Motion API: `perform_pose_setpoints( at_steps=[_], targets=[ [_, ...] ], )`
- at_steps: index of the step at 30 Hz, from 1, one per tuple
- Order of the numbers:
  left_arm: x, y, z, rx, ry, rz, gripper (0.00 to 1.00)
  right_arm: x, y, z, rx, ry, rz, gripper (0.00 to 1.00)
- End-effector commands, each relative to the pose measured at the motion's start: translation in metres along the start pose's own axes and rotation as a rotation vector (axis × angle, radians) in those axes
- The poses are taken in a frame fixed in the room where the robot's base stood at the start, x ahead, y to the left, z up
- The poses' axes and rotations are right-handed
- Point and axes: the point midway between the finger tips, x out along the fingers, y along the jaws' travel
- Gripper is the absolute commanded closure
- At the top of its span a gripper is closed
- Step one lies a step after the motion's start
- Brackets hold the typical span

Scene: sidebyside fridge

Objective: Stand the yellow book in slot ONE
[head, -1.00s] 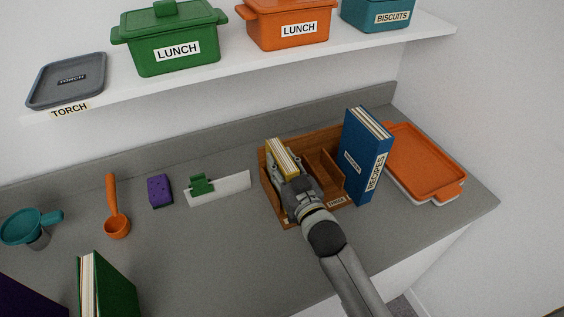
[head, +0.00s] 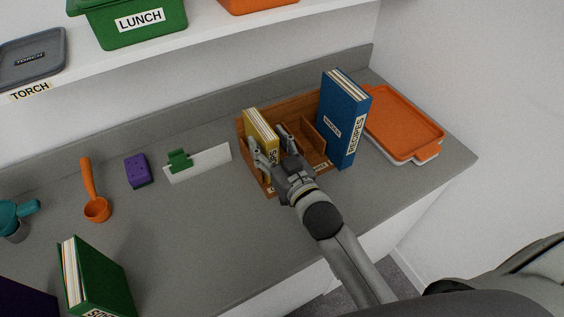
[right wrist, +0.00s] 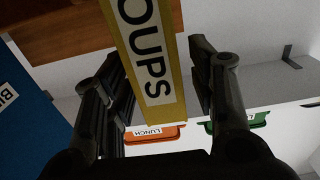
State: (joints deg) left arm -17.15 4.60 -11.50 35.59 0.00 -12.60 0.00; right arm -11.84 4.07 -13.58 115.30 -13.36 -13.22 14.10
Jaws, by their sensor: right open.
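The yellow book (head: 262,128) stands upright in the leftmost compartment of the wooden rack (head: 250,177). That compartment's label is mostly hidden by my gripper. My right gripper (head: 272,146) is open at the front of the book, one finger near its left side and the other to its right. In the right wrist view the book's spine, lettered "OUPS" (right wrist: 148,60), shows between the open fingers (right wrist: 162,80), with gaps on both sides. My left gripper is not in view.
A blue recipes book (head: 343,115) stands at the rack's right end. An orange tray (head: 402,122) lies to its right. A white strip with a green clip (head: 180,160), a purple sponge (head: 138,171) and a green book (head: 95,280) are to the left. A shelf (head: 180,55) hangs above.

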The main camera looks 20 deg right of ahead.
Motion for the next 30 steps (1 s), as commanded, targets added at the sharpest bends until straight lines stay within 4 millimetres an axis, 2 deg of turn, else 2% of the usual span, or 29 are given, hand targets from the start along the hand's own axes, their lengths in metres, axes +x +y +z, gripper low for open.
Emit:
perform_pose_setpoints(
  at_steps=[1, 6, 12, 18, 30],
  targets=[
    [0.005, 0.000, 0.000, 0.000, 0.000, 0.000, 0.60, -0.013, 0.000, 0.004, 0.000, -0.002, 0.000, 0.48],
    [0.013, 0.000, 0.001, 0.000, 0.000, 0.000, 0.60, -0.045, 0.000, 0.003, 0.000, -0.003, 0.000, 0.48],
    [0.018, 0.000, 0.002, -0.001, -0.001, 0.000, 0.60, -0.069, 0.000, 0.002, 0.001, -0.001, 0.001, 0.48],
    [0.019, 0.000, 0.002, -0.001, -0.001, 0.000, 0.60, -0.077, 0.000, 0.000, 0.000, 0.000, 0.000, 0.48],
    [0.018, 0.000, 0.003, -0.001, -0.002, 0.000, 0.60, -0.077, 0.000, 0.000, 0.000, 0.000, 0.000, 0.48]
  ],
)
